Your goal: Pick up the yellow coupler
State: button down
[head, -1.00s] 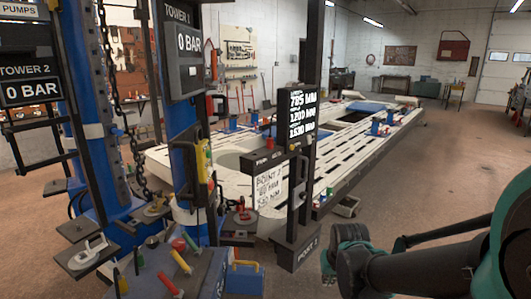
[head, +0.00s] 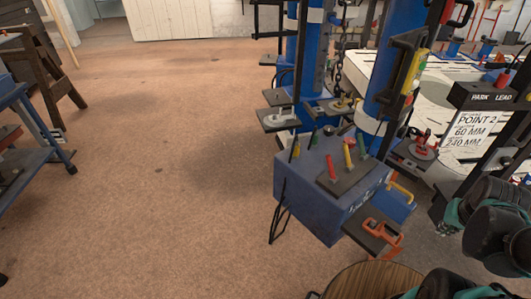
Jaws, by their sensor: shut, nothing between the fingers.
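A slim yellow piece (head: 348,156), likely the yellow coupler, stands tilted on the dark pad on top of a blue box at the foot of the blue towers. Another small yellow piece (head: 297,148) is at the box's back left corner. At this size I cannot be certain which yellow one is the coupler. Parts of my dark and teal arm show at the lower right, apart from the box. I cannot make out my gripper's fingers.
The blue box (head: 310,205) has an orange clamp (head: 383,237) on a shelf at its front right. A round wooden top (head: 370,283) is at the bottom edge. A blue bench (head: 30,125) stands at left. The brown floor between is clear.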

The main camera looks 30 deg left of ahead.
aim_at(296, 151)
jog(key=u, duration=1.2)
